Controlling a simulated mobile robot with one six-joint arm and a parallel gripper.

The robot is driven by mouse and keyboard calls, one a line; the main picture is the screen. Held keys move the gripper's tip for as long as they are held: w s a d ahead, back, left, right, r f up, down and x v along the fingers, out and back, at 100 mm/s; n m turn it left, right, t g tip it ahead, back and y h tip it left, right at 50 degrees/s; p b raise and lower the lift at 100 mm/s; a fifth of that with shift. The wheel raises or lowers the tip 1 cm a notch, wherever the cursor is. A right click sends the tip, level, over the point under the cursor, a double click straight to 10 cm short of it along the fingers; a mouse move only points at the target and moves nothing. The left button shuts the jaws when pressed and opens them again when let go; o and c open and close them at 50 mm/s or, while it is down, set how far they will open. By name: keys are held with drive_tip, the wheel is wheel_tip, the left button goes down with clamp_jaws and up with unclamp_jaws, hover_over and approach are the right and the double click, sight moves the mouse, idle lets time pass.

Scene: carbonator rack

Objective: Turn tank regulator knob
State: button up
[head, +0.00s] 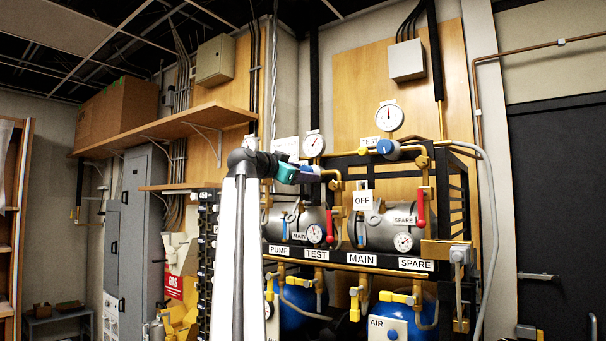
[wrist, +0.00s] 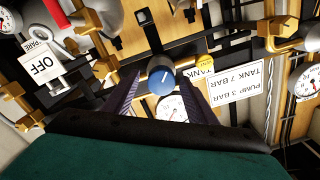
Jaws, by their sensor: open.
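A round blue regulator knob (wrist: 163,80) with a small pale mark on its face sits near the middle of the wrist view. My gripper's dark fingers (wrist: 161,86) stand open on either side of it, with no clear contact visible. A white gauge (wrist: 173,107) shows between the fingers. In the head view my gripper (head: 312,172) is at the left regulator, below its gauge (head: 314,145), and largely hides that knob.
The black rack holds steel tanks (head: 365,230), brass pipes and red-handled valves (head: 420,208). A hanging OFF sign (head: 363,200) is right of my gripper. A PUMP 3 BAR, TANK 7 BAR sign (wrist: 236,83) appears upside down in the wrist view. Pipes crowd the gripper closely.

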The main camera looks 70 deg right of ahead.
drive_tip(key=p+v, duration=0.5)
drive_tip(key=v, duration=0.8)
drive_tip(key=shift+a, duration=0.4)
drive_tip(key=shift+w, duration=0.1)
